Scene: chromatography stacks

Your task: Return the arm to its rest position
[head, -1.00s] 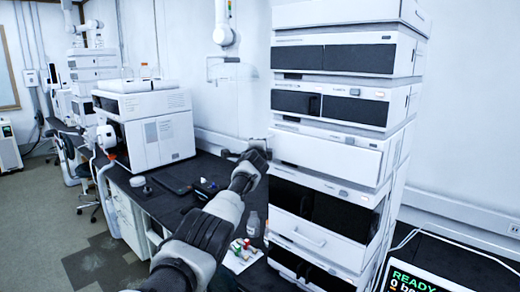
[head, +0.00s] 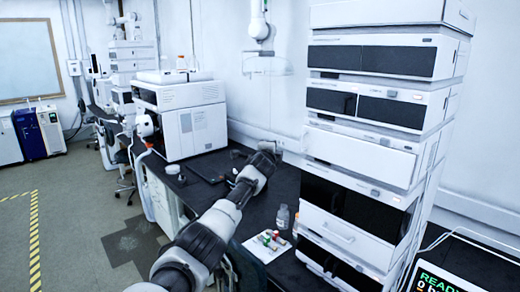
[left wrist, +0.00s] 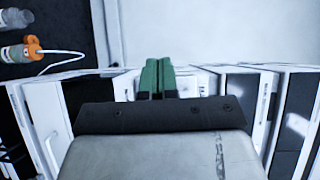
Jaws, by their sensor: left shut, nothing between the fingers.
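My left arm (head: 215,222) comes in from the bottom of the head view and stretches over the black bench, left of the tall chromatography stack (head: 362,140). Its far end is near the wall side of the bench, and the fingertips cannot be made out there. In the left wrist view my left gripper (left wrist: 158,66) shows two green fingers close together, shut with nothing between them. White instrument housings (left wrist: 285,110) fill the lower part of that view behind the gripper. My right gripper is not in view.
A clear bottle (head: 282,217) and a white sheet (head: 256,249) with small coloured vials lie between my arm and the stack. A white instrument (head: 178,122) stands farther back on the bench (head: 212,160). A screen (head: 440,280) is at bottom right. Open floor lies left.

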